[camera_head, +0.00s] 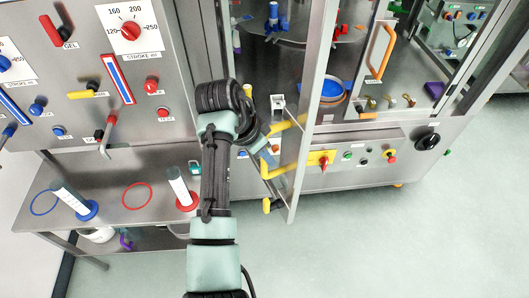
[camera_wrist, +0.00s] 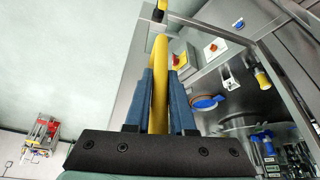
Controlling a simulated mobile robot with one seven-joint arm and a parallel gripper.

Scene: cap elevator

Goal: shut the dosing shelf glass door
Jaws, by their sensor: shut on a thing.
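The glass door (camera_head: 303,158) with a metal frame stands swung out from the cabinet, seen nearly edge-on in the head view. It has a yellow bar handle (camera_head: 282,171). My gripper (camera_head: 268,158) is at this handle, on the door's left side. In the wrist view, the two blue fingers of my gripper (camera_wrist: 161,75) lie on both sides of the yellow handle (camera_wrist: 159,85) and are shut on it. The door frame (camera_wrist: 133,65) shows beside the handle there. My arm hides part of the cabinet front in the head view.
The open cabinet holds a blue-rimmed bowl (camera_head: 331,90). A second door with an orange handle (camera_head: 381,50) is to the right, above a panel with knobs (camera_head: 352,156). A bench (camera_head: 125,180) stands at left. The floor (camera_head: 400,240) at front right is clear.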

